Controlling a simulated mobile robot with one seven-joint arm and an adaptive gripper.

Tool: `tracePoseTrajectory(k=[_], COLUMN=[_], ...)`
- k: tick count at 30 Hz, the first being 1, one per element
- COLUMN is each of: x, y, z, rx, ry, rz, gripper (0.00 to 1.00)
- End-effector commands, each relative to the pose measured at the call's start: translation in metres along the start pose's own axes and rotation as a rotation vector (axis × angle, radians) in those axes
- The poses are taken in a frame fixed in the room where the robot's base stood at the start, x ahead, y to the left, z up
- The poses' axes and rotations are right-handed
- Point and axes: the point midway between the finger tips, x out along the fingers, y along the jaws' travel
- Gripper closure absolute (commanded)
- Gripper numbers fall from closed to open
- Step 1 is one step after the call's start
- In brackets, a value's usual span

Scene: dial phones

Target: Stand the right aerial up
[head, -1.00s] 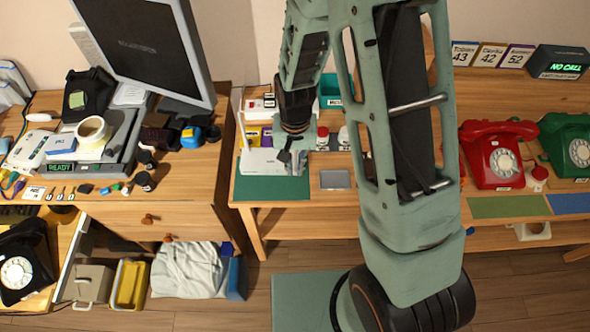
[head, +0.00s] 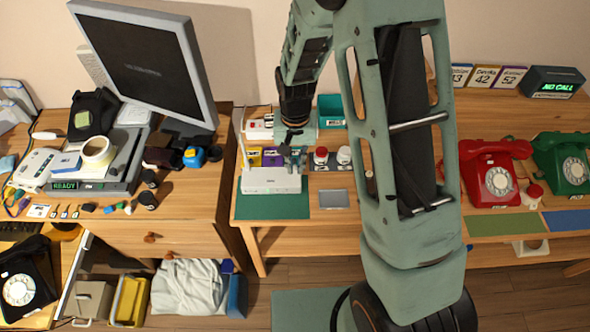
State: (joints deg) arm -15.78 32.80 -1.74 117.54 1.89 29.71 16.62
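A white router (head: 271,181) lies on a dark green mat (head: 262,209) on the middle table. Its left aerial (head: 243,153) stands upright at the router's left end. The right aerial cannot be made out; my gripper covers the area around the router's right back corner. My gripper (head: 293,157) points down just above and behind the router's right end. Its fingers are small and dark here, and I cannot tell whether they are open or touch or hold anything.
Behind the router are yellow and purple boxes (head: 254,157) and a teal bin (head: 331,111). Red-topped and white-topped jars (head: 321,155) and a grey pad (head: 334,199) are to its right. A red phone (head: 494,174) stands further right. A monitor (head: 146,60) stands left.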

Motion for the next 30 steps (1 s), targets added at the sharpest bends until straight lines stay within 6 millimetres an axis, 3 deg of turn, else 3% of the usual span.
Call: tracePoseTrajectory(k=[30], x=[-0.025], y=[0.0], z=[-0.055], rx=[0.0], ry=[0.002], rz=[0.0], gripper=[0.95])
